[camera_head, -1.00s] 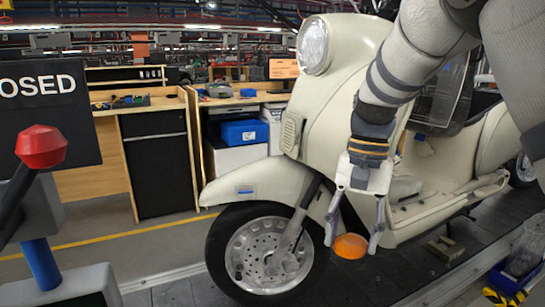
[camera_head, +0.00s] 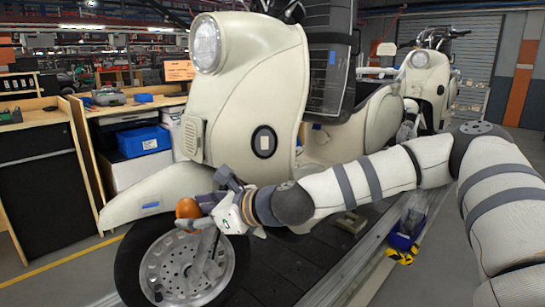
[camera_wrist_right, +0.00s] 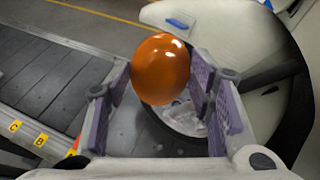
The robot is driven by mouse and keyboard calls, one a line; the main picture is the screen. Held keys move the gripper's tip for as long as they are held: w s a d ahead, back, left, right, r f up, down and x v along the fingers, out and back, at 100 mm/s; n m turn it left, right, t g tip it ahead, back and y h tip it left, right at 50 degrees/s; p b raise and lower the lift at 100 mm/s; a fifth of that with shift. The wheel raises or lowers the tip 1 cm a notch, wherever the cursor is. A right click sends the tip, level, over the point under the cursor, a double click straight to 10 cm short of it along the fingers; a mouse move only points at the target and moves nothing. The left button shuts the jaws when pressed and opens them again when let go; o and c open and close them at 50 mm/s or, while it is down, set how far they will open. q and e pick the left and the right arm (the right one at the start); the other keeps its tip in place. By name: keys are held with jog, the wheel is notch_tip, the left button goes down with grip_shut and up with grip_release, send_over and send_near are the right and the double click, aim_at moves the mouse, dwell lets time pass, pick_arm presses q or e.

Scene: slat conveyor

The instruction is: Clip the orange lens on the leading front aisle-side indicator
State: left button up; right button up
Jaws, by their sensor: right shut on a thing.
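The orange lens (camera_head: 187,208) is held at the fingertips of my right gripper (camera_head: 198,213), in front of the cream scooter's front fender and above the wheel. It also shows in the right wrist view (camera_wrist_right: 160,68), between the two purple-padded fingers of the right gripper (camera_wrist_right: 160,85). The leading scooter (camera_head: 255,80) stands upright with its front to the left. A dark oval ring with a pale centre (camera_head: 264,141) is on its front shield, apart from the lens; I cannot tell for sure whether it is the indicator seat. My left gripper is out of view.
The front wheel (camera_head: 185,262) is just below the gripper. A second cream scooter (camera_head: 428,80) stands behind on the slat conveyor (camera_head: 290,265). Workbenches (camera_head: 35,125) stand at the left.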

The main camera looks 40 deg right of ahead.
jog(key=d+r+m+t+h, duration=0.3)
jog(key=d+r+m+h, duration=0.2)
jog(key=d+h, duration=0.1)
jog(key=m+h, duration=0.5)
jog(key=h, duration=0.3)
send_near(265, 141)
jog(key=shift+g, duration=0.4)
jog(key=b+x, duration=0.2)
jog(key=x, duration=0.3)
jog(key=shift+a+f, duration=0.15)
jog(key=shift+w+d, duration=0.4)
jog(key=shift+w, duration=0.2)
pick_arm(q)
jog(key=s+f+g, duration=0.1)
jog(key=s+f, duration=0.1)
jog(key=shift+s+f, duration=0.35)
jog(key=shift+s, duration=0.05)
pick_arm(e)
jog(key=shift+r, duration=0.3)
jog(key=shift+a+r, duration=0.1)
jog(key=shift+r, duration=0.1)
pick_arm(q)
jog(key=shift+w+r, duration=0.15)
pick_arm(e)
jog(key=shift+w+f, duration=0.1)
